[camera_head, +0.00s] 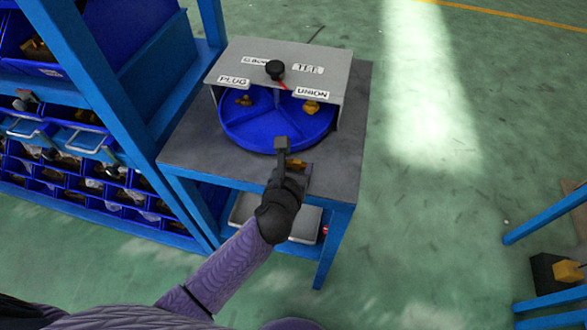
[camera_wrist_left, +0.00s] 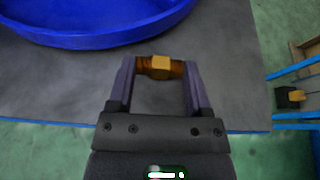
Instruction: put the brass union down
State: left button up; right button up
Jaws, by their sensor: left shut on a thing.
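The brass union (camera_wrist_left: 159,67) is between the two fingers of my left gripper (camera_wrist_left: 158,70), which is shut on it; it has a hexagonal middle. In the head view my left gripper (camera_head: 288,158) is over the front part of the grey table top, in front of the blue round tray (camera_head: 262,145). A bit of the brass union (camera_head: 297,164) shows beside the finger. I cannot tell whether the union touches the table. My right gripper is not in view.
A grey cover with labels (camera_head: 290,57) and a black knob (camera_head: 275,69) stands over the tray. Brass fittings (camera_head: 311,106) lie in the tray's compartments. The table top (camera_head: 190,140) is bare around the tray. A blue rack (camera_head: 110,95) with bins stands at left.

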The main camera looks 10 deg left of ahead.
pick_arm(q)
jog(key=o, duration=0.9)
jog(key=shift+f, duration=0.2)
jog(key=shift+c, duration=0.2)
jog(key=o, duration=0.4)
jog(key=shift+o, duration=0.2)
jog(key=shift+r, duration=0.1)
